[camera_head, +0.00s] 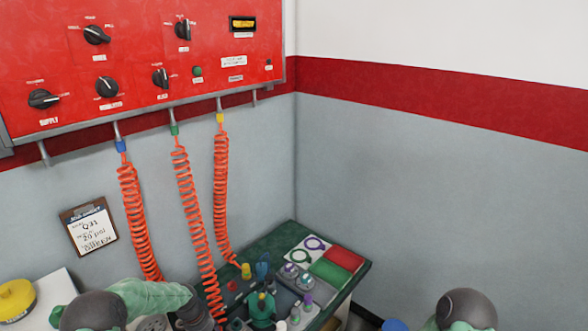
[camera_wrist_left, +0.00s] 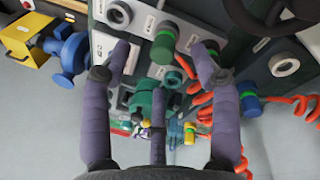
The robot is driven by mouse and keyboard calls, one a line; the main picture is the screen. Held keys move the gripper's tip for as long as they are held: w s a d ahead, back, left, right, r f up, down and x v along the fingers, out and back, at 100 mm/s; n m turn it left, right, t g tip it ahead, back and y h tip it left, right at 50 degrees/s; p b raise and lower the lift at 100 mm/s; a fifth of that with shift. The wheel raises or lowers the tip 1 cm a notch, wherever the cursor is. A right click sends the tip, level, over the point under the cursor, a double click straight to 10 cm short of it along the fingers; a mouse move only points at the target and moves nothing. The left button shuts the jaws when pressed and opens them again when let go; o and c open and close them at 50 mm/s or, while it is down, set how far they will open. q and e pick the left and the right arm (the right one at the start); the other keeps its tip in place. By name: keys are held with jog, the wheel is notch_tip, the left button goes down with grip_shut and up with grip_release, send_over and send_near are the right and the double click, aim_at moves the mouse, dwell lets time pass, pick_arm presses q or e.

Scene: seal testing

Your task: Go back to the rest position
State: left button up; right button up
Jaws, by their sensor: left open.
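My left arm comes in at the bottom left in the head view, and its dark gripper (camera_head: 196,312) is cut off by the lower edge, beside the lower end of an orange hose. In the left wrist view the left gripper (camera_wrist_left: 161,62) has its purple-grey fingers spread apart, with nothing held between them. Green fittings (camera_wrist_left: 165,42) on grey blocks lie beyond the fingers. A rounded dark joint of my right arm shows at the bottom right in the head view; the right gripper is out of sight.
A red control panel (camera_head: 150,60) with black knobs hangs on the wall. Coiled orange hoses (camera_head: 133,215) hang from it towards a dark green bench (camera_head: 345,262) crowded with fittings. A clipboard (camera_head: 90,227) is on the wall. A yellow round part (camera_head: 15,297) sits far left.

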pick_arm(q)
jog(key=shift+h, duration=0.6)
jog(key=s+d+f+b, duration=0.2)
jog(key=s+d+f, duration=0.6)
jog(key=f, duration=0.1)
jog(key=shift+s+d, duration=0.35)
jog(key=s+d+f+b, duration=0.1)
jog(key=s+d+f, duration=0.1)
jog(key=s, duration=0.5)
jog(key=s+d+f+b, duration=0.2)
jog(key=s+d, duration=0.1)
jog(key=s, duration=0.3)
jog(key=s+d+f+n+b, duration=0.1)
jog(key=s+d+f, duration=0.1)
jog(key=s, duration=0.5)
jog(key=shift+s+d+f+h, duration=0.2)
jog(key=shift+s+d+h, duration=0.1)
jog(key=shift+d, duration=0.55)
